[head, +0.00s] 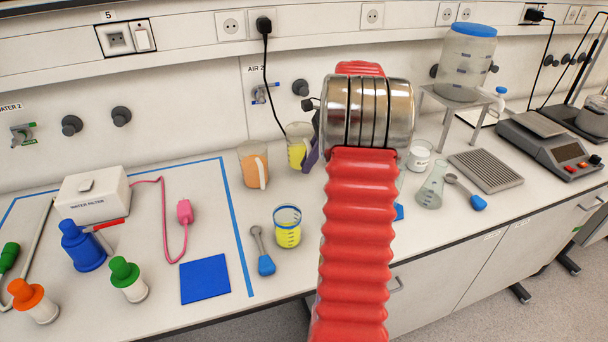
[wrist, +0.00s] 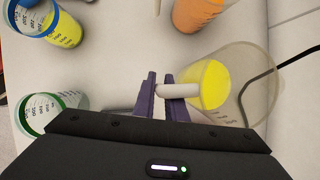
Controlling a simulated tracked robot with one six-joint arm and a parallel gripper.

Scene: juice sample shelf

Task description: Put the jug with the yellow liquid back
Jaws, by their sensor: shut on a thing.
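The jug with the yellow liquid (head: 297,155) is a clear jug at the back of the bench near the wall, right of the jug with orange liquid (head: 251,172). My gripper (head: 312,154) is at its right side, partly hidden behind my arm. In the wrist view the purple fingers of my gripper (wrist: 163,92) are shut on the pale handle of the yellow jug (wrist: 235,85). The jug looks upright; I cannot tell whether its base touches the bench.
A blue-rimmed beaker with yellow liquid (head: 287,232) stands nearer the front, beside a blue-handled spoon (head: 265,263). The orange jug (wrist: 200,14) is close by in the wrist view. A black cable (head: 267,85) hangs behind the yellow jug. A clear flask (head: 431,188) stands right of my arm.

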